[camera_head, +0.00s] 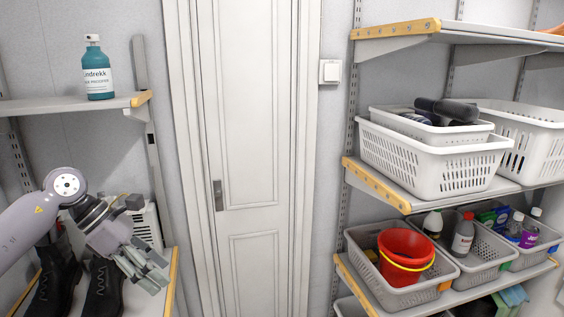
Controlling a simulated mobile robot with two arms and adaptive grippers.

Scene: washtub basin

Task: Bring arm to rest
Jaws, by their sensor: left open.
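My left arm comes in from the left edge, and my left gripper (150,272) is at its end, pointing down and to the right. Its fingers are spread, and nothing shows between them. It is in front of the lower left shelf, over a pair of black boots (104,287). The arm and gripper hide parts of the boots. My right arm and gripper do not show in the head view.
A white door (250,150) is shut in the middle. Right shelves hold white baskets (432,160), grey baskets with bottles, and a red bucket (405,245). Space before the door is clear.

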